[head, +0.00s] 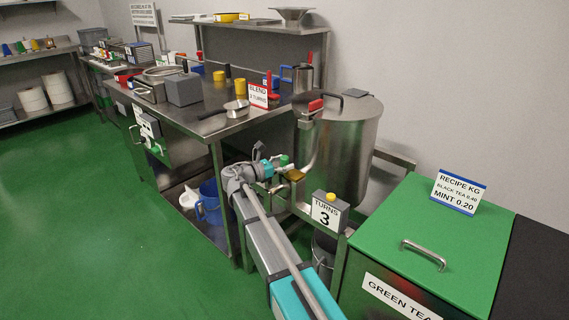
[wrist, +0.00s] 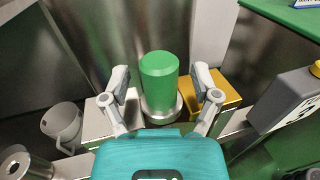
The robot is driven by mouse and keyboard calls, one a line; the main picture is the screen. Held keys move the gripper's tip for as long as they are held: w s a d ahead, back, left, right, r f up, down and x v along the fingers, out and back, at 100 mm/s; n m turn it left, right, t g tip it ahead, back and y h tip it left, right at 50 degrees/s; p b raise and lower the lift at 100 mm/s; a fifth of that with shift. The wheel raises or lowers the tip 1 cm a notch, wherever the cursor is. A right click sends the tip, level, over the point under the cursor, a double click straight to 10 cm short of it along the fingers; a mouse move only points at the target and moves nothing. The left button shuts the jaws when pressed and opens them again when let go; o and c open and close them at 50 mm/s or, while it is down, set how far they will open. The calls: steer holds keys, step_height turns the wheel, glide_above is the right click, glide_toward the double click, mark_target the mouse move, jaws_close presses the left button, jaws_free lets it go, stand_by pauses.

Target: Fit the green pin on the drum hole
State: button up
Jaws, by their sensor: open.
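The green pin (wrist: 159,72) stands upright in the wrist view, its lower end in a round metal collar. It shows small in the head view (head: 284,160). My gripper (wrist: 161,82) is open, with one finger on each side of the pin and a visible gap to both. In the head view my gripper (head: 275,170) is at the left side of the steel drum (head: 345,155). The drum has a lid, a dark handle and a red-tipped lever. I cannot make out the drum hole in either view.
A yellow block (wrist: 215,92) sits close to the right finger. A grey box (wrist: 288,100) with a yellow button is farther right, likely the "TURNS 3" sign box (head: 326,210). The steel table (head: 190,128) is left of the drum; the green bin (head: 440,240) is right.

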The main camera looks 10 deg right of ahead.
steer(key=shift+a, duration=0.1)
steer(key=v, duration=1.1)
steer(key=shift+a, duration=0.4)
steer(key=shift+s+f, duration=0.1)
steer(key=shift+s, duration=0.1)
